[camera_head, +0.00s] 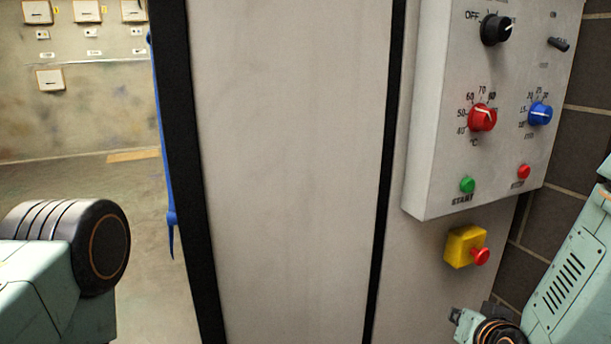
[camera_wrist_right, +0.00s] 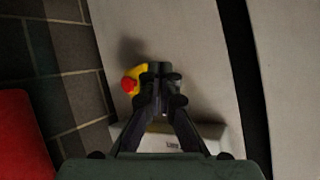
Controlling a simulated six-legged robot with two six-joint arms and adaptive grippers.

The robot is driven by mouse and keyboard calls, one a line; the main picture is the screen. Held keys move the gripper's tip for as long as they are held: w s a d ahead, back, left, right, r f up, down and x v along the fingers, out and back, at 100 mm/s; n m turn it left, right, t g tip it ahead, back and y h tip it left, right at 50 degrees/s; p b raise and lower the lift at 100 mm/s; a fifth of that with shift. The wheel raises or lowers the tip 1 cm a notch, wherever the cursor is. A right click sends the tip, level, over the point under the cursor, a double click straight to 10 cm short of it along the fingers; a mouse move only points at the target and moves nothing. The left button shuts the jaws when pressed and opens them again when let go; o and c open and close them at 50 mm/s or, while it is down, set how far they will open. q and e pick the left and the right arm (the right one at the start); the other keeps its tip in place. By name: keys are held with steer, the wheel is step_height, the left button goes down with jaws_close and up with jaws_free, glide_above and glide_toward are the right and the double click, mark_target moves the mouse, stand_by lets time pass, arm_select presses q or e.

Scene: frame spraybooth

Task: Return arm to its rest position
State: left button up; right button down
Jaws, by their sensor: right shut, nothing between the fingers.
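My right arm (camera_head: 580,270) comes in at the lower right of the head view, pale green with a vented cover. Part of its right gripper (camera_head: 462,322) shows at the bottom edge, below the yellow stop box; the rest is cut off. In the wrist view the right gripper's (camera_wrist_right: 161,74) dark fingers are together and hold nothing. They overlap the yellow box in the picture; whether they touch it cannot be told. A pale green link of my left arm (camera_head: 40,285) with a dark round joint shows at the lower left. My left gripper is out of view.
A grey control box (camera_head: 430,150) with a black knob, a red knob (camera_head: 482,117), a blue knob (camera_head: 540,113) and green and red buttons hangs at right. The yellow stop box (camera_head: 458,246) has a red button (camera_head: 481,256). A pale panel (camera_head: 290,170) stands centrally.

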steer(key=s+a+f+n+g, duration=0.1)
steer(key=s+f+g, duration=0.2)
steer(key=s+f, duration=0.4)
steer(key=s+a+f+n+g+y, duration=0.1)
steer(key=s+f+g, duration=0.3)
steer(key=s, duration=1)
steer(key=s+a+f+n+g, duration=0.2)
steer(key=s+a+f+g, duration=0.1)
steer(key=s+f, duration=0.7)
steer(key=shift+s+a+f+n+g+y, duration=0.3)
steer(key=shift+s+f+n+g, duration=0.1)
steer(key=shift+s+g, duration=0.35)
